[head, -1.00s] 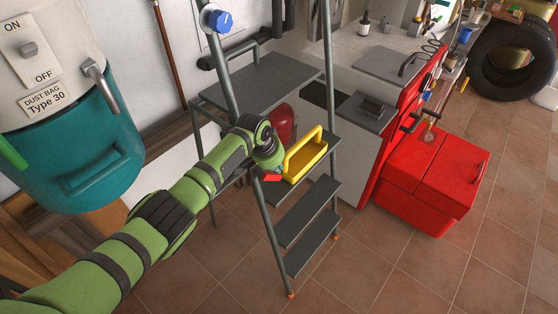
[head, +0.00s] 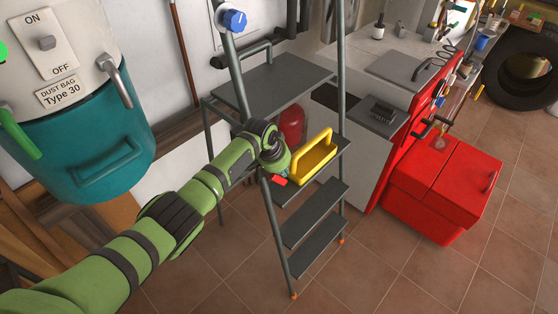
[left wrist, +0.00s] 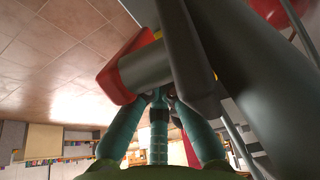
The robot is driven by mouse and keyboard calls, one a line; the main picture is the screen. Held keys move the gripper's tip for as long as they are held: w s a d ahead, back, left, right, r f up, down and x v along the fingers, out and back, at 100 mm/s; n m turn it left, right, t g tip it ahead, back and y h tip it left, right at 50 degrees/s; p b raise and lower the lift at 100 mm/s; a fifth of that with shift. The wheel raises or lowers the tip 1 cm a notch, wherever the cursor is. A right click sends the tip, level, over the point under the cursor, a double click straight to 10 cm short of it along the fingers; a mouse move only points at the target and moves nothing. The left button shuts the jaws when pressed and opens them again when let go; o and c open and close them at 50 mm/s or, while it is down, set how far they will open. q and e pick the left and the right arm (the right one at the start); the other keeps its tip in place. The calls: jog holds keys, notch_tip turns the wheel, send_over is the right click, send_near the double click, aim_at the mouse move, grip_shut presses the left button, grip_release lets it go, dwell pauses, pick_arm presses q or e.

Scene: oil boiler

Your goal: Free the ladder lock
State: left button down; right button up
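The grey stepladder (head: 318,213) stands upright in the middle of the head view. A small red part (head: 280,181) shows at its near side rail, beside my left gripper (head: 275,163). In the left wrist view a red block (left wrist: 118,75) with a grey cylinder (left wrist: 143,67) lies just beyond the fingertips; it looks like the ladder lock. The teal fingers of my left gripper (left wrist: 158,98) converge close to the cylinder's lower edge. Whether they touch or grip it is hidden. My right gripper is out of view.
A yellow tray with a handle (head: 312,160) sits on a ladder step. A blue knob (head: 235,20) is on the upper rail. A teal dust collector (head: 80,150) stands left, a red cabinet (head: 440,190) right. The tiled floor (head: 390,275) in front is clear.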

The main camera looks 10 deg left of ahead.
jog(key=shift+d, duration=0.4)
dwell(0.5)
pick_arm(q)
jog(key=shift+r+p, duration=0.85)
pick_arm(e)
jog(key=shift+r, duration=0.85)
pick_arm(q)
jog(key=v, duration=1.2)
